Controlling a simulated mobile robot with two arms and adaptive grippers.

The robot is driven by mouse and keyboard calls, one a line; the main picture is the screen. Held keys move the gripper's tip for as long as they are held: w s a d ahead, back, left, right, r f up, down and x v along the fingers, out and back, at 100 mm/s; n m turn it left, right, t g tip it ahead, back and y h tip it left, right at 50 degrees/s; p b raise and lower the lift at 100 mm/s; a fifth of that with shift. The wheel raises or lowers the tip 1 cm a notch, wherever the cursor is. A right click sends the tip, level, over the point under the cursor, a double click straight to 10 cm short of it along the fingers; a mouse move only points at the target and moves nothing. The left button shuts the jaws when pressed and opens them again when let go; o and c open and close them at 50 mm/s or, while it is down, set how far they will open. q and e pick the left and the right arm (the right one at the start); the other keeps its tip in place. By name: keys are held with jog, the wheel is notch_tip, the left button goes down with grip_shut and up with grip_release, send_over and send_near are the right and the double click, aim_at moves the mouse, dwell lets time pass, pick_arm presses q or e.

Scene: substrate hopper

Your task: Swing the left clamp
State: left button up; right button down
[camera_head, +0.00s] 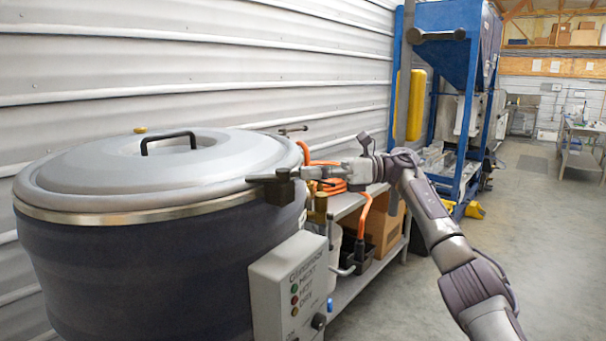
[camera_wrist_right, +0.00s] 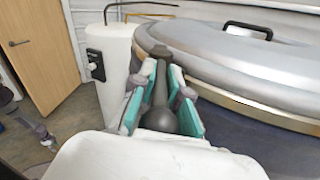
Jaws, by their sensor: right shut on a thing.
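A large dark drum (camera_head: 130,270) with a domed grey lid (camera_head: 85,180) fills the left of the head view. The lid looks closed, and its black handle (camera_head: 168,140) is on top. A dark clamp (camera_head: 279,188) sits at the rim's front right, with a bar lying over the lid edge. My right gripper (camera_head: 312,173) reaches it from the right. In the right wrist view, the teal-padded fingers of my right gripper (camera_wrist_right: 160,88) are shut around the clamp's dark, round-ended handle (camera_wrist_right: 158,115). The lid (camera_wrist_right: 235,65) lies just beyond.
A grey control box (camera_head: 290,285) stands in front of the drum. A shelf with orange hose (camera_head: 366,215) and a cardboard box (camera_head: 385,230) is behind my right arm. Another clamp lever (camera_head: 292,130) shows at the lid's back right. The floor (camera_head: 540,260) at right is clear.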

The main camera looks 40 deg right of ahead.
jog(key=c, duration=1.2)
grip_release()
jog(key=shift+d, duration=0.1)
jog(key=v, duration=0.7)
jog(key=shift+s+d, duration=0.1)
jog(key=shift+d, duration=0.1)
